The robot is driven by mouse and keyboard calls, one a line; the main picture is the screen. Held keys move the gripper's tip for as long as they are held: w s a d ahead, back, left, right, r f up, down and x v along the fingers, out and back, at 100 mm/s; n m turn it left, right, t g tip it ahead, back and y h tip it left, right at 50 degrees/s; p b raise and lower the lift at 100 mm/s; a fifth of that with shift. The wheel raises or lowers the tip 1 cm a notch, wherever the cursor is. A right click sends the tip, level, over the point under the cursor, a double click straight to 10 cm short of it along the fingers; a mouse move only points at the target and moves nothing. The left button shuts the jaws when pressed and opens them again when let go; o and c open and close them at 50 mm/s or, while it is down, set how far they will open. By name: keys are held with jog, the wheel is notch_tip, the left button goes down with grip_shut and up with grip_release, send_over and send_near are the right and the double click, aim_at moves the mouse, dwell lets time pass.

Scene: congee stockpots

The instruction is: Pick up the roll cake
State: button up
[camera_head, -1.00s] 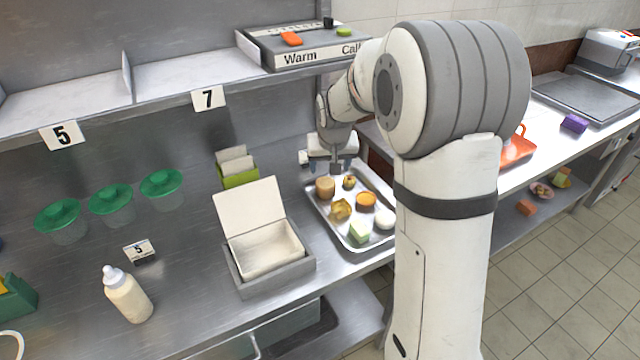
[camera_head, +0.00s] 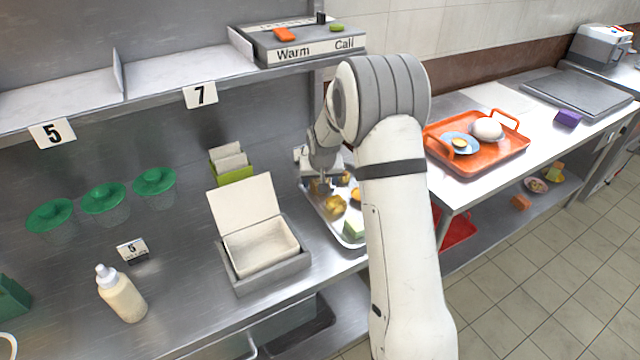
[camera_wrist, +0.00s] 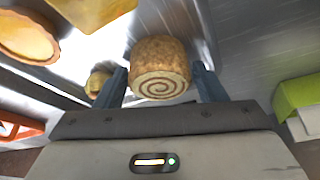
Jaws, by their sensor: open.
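The roll cake (camera_wrist: 159,70) is a short brown cylinder with a spiral on its end face. In the wrist view it sits between the two fingers of my gripper (camera_wrist: 162,88), with a gap visible at the right finger and little gap at the left. My gripper is open. In the head view my gripper (camera_head: 322,186) is low over the left back part of the metal tray (camera_head: 318,211), where the roll cake is mostly hidden by it.
A yellow pastry (camera_head: 336,205) and a pale green block (camera_head: 354,228) share the tray. An open box (camera_head: 262,247) stands left of it. A green holder (camera_head: 234,174) is behind. An orange tray (camera_head: 490,158) lies on the right counter. My arm hides the tray's right side.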

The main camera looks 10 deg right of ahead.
jog(key=c, duration=0.7)
jog(key=shift+r, duration=0.1)
jog(key=shift+c, duration=0.2)
